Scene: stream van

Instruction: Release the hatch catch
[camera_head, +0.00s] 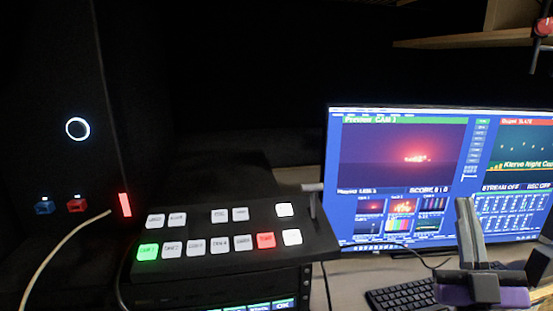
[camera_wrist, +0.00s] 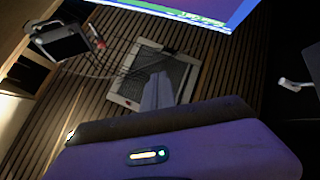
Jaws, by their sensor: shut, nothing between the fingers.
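My gripper (camera_head: 465,204) is at the lower right in the head view, in front of the monitor, its grey fingers pointing up from a purple hand. I cannot pick out a hatch catch for certain in either view. A dark upright panel (camera_head: 60,150) at the far left in the head view carries a glowing white ring (camera_head: 77,129) and a lit red strip (camera_head: 124,204). My gripper is far to the right of them.
A button console (camera_head: 230,262) with lit keys stands between the dark panel and the monitor (camera_head: 400,165). A keyboard (camera_head: 400,294) lies on the desk. A cable (camera_head: 60,246) curves at the left. A wooden shelf (camera_head: 470,40) is at the upper right. A small handled box (camera_wrist: 65,46) shows in the wrist view.

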